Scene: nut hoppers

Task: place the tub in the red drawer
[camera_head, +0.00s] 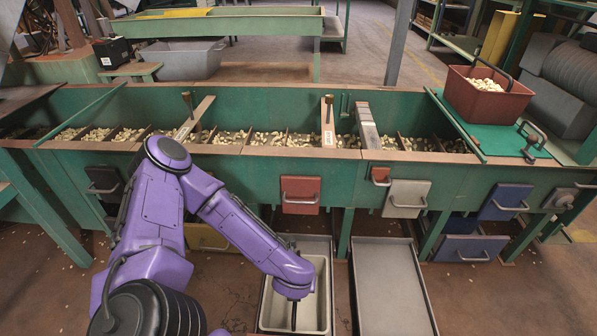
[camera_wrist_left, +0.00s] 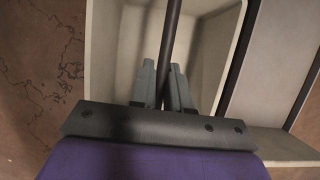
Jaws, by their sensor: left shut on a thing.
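A cream tub (camera_head: 321,290) is low in front of the green hopper bench, at the bottom middle of the head view. My left gripper (camera_head: 294,296) is over it. In the left wrist view, the gripper's two grey fingers (camera_wrist_left: 163,82) are shut on a dark rod-like handle that runs across the pale inside of the tub (camera_wrist_left: 110,60). The inside that shows looks empty. A red drawer (camera_head: 300,186) with a metal handle is in the middle of the bench front and looks shut. My right gripper is not in view.
A grey tray (camera_head: 392,290) is right of the tub. Other drawers are white (camera_head: 408,196), blue (camera_head: 505,200) and black (camera_head: 104,183), with a smaller red front (camera_head: 381,176). A red bin of nuts (camera_head: 485,95) stands on the bench at right. Open hoppers hold nuts.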

